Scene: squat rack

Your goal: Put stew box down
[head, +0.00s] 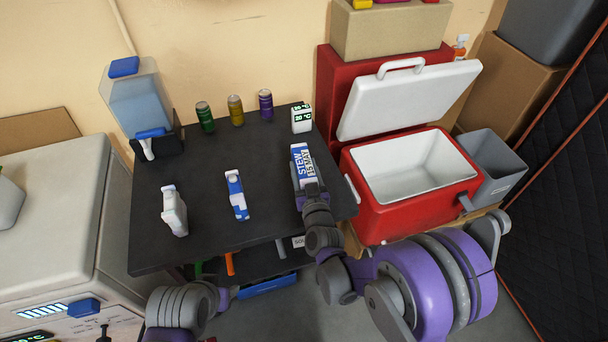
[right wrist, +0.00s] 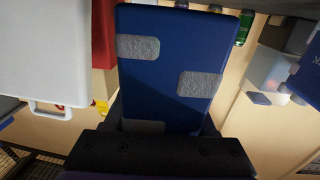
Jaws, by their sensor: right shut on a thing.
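The stew box (head: 301,163), blue and white with "STEW" lettering, is upright at the right side of the black table (head: 205,190). My right gripper (head: 311,188) is shut on its near end. In the right wrist view the box's blue face with grey patches (right wrist: 170,65) fills the middle, between the dark fingers (right wrist: 160,120). I cannot tell whether its bottom touches the tabletop. My left arm shows at the bottom of the head view, but its gripper cannot be made out.
An open red cooler (head: 405,222) stands close on the right.

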